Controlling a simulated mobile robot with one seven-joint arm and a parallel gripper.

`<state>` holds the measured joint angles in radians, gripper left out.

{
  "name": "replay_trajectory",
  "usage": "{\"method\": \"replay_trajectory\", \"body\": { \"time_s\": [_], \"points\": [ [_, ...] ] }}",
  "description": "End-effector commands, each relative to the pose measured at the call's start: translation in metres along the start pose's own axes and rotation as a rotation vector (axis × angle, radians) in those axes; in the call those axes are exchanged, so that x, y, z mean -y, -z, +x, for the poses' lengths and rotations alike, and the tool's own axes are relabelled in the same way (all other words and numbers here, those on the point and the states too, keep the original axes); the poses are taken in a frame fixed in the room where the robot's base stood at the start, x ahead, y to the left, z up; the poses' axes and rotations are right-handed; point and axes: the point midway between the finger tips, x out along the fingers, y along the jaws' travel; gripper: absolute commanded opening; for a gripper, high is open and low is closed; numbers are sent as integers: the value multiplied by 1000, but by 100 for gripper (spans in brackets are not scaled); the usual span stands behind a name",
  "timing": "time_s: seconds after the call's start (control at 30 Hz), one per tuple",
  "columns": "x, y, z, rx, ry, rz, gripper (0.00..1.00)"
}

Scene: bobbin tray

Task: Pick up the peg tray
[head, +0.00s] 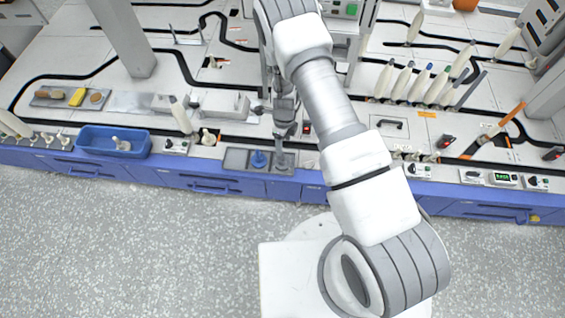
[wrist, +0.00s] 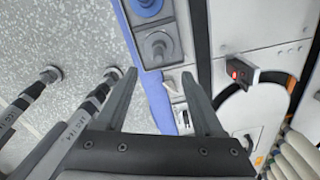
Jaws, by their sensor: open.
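The peg tray appears to be a shallow grey tray (head: 234,158) at the front edge of the bench. My gripper (wrist: 160,77) is open and empty, apart from the tray. In the head view it hangs near the tray's right end, partly covering it.
A blue bin (head: 86,148) with a white bobbin inside stands left on the same front edge. A small black device with a red light (wrist: 240,72) lies right of my gripper in the wrist view. White bobbins (head: 403,84) stand in a row at the right.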

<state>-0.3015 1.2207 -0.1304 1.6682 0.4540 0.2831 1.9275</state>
Motion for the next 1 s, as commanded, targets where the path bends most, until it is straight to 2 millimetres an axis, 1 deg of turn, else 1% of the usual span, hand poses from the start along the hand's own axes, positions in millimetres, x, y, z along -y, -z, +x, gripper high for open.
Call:
{"method": "replay_trajectory", "body": {
  "time_s": [0.03,0.1,0.2,0.47,0.57,0.7,0.8,1.0],
  "points": [
    [0,1,16,-1,-1,-1,70],
    [0,1,29,-1,-1,-2,70],
    [0,0,42,-1,-1,0,70],
    [0,-1,56,0,0,-2,70],
    [-2,-2,68,0,-1,-1,70],
    [-3,-4,91,-1,-1,-1,70],
    [-3,-4,102,0,0,-2,70],
    [-3,-4,102,0,0,-1,70]
  ]
}}
